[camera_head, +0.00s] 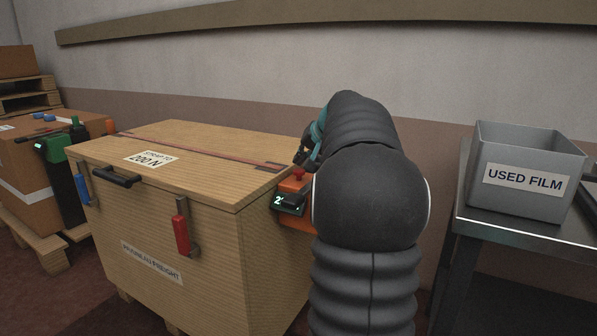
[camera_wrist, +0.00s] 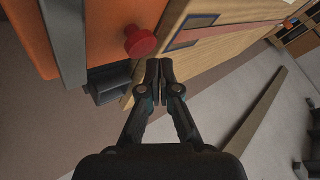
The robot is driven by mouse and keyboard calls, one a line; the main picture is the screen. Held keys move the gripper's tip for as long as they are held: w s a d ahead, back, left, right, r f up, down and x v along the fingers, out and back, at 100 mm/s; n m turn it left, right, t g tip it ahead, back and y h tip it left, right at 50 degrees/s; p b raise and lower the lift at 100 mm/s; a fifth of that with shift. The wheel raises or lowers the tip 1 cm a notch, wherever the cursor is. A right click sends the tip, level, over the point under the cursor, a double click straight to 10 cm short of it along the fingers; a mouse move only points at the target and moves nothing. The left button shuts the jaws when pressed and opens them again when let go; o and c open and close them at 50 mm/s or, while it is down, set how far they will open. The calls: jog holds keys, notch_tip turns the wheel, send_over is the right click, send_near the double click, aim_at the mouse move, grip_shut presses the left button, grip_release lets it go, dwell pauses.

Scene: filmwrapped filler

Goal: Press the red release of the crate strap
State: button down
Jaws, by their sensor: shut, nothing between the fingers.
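The red release (camera_head: 299,173) is a mushroom-shaped button on top of the orange strap tensioner (camera_head: 297,187) at the right end of the wooden crate (camera_head: 270,235). The red button also shows in the wrist view (camera_wrist: 140,42). The orange-red strap (camera_head: 200,148) runs across the crate lid. My gripper (camera_wrist: 160,64) is shut and empty. In the wrist view its fingertips are just right of and below the button, with a visible gap in the picture. In the head view my dark arm hides most of the gripper and part of the tensioner.
A grey "USED FILM" bin (camera_head: 522,150) stands on a metal table (camera_head: 520,228) at the right. A film-wrapped carton (camera_head: 25,160) is at left. The wall is behind.

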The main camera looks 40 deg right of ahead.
aim_at(301, 171)
dwell(0.6)
jog(key=shift+f+b, duration=0.35)
jog(key=shift+f, duration=0.1)
jog(key=shift+f+b, duration=0.7)
jog(key=shift+f, duration=0.2)
dwell(1.1)
jog(key=shift+r, duration=0.1)
jog(key=shift+r+p, duration=1.05)
jog(key=shift+r, duration=0.2)
notch_tip(301, 171, up, 5)
jog(key=p, duration=0.4)
dwell(0.8)
